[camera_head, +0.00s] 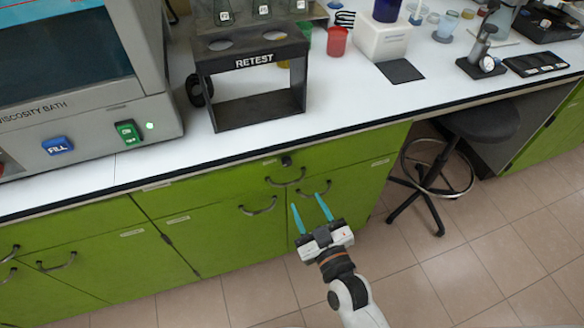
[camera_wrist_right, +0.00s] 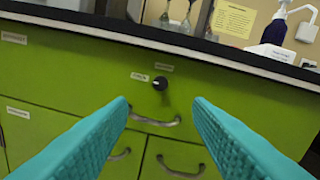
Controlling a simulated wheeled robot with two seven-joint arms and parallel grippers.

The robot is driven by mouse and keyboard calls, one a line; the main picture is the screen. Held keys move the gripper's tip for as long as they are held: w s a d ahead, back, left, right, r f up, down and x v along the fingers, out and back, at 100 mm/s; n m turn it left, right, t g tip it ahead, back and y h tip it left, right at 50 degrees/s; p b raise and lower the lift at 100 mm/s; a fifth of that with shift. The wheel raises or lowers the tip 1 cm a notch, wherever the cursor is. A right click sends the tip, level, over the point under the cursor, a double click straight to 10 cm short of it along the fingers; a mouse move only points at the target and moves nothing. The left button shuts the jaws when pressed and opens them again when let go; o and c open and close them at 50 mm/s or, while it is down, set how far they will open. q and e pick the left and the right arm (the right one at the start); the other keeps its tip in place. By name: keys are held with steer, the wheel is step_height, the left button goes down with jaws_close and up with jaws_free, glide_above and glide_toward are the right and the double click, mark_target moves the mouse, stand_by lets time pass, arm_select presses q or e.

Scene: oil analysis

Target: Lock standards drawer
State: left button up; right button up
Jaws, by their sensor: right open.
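The green drawer (camera_head: 240,173) under the counter has a black lock knob (camera_head: 286,160) near its top edge and a curved metal handle (camera_head: 285,182) below it. In the right wrist view the knob (camera_wrist_right: 160,83) shows between my fingertips, with small pale labels to its left and above it. The drawer front looks flush with the cabinet. My right gripper (camera_head: 306,201) is open and empty, its two teal fingers pointing at the cabinet below and in front of the knob, apart from it. My left gripper is not in view.
The white counter (camera_head: 350,105) overhangs the drawers. On it stand a black RETEST rack (camera_head: 262,112), a viscosity bath (camera_head: 75,85) and a red cup (camera_head: 337,41). A black stool (camera_head: 480,121) stands at the right. The tiled floor before the cabinets is clear.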

mark_target(288, 164)
steer(key=x, duration=1.1)
steer(key=shift+w+a, duration=0.1)
steer(key=shift+w, duration=0.25)
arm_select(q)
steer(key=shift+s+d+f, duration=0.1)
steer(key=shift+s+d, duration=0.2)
arm_select(e)
steer(key=c, duration=1)
